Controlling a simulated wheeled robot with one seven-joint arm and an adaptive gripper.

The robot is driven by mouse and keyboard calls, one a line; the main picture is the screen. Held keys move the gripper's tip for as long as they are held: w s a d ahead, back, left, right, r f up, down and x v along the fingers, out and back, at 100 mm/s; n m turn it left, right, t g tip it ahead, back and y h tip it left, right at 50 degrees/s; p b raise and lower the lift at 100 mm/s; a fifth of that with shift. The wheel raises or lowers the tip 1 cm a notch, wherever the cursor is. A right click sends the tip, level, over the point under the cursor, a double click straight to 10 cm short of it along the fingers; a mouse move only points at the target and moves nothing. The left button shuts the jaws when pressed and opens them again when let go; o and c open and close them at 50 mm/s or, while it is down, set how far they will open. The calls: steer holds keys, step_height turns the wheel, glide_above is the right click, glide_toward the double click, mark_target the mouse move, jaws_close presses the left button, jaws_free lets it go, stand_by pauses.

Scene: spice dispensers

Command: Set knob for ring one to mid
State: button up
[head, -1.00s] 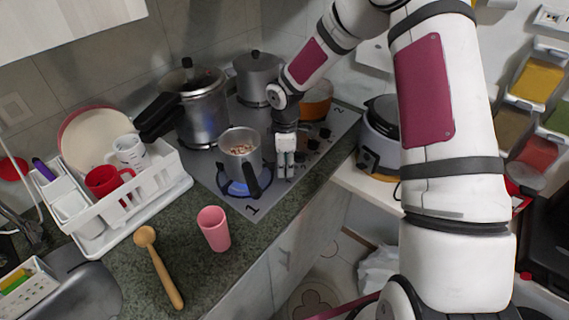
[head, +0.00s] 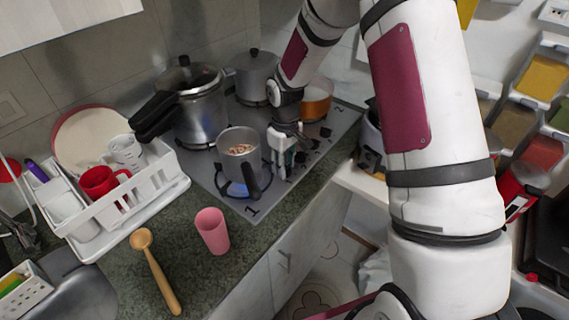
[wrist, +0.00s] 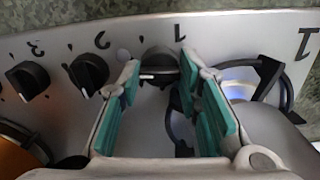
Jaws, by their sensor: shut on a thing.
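The black knob for ring one (wrist: 158,66) sits on the hob's front strip beside a printed 1, in the wrist view. My gripper (wrist: 160,72) has its teal-padded fingers on either side of this knob and is shut on it. A pale mark shows on the knob; its exact setting is hard to read. In the head view my gripper (head: 283,172) is low at the hob's front edge, right of the small pot (head: 239,150), and hides the knob. Ring one's blue flame (head: 236,189) burns under that pot; it also shows in the wrist view (wrist: 238,86).
Other black knobs, numbered 2 (wrist: 89,72) and 3 (wrist: 28,79), stand beside my fingers. The pot's handle (head: 254,182) points forward near my gripper. A pressure cooker (head: 197,110) and an orange pot (head: 317,98) stand behind. A pink cup (head: 212,231) is on the counter.

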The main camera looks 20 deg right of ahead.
steer(key=shift+m, duration=0.5)
steer(key=o, duration=1.2)
steer(key=shift+c, duration=0.2)
step_height(320, 180, up, 12)
steer(key=shift+r, duration=0.1)
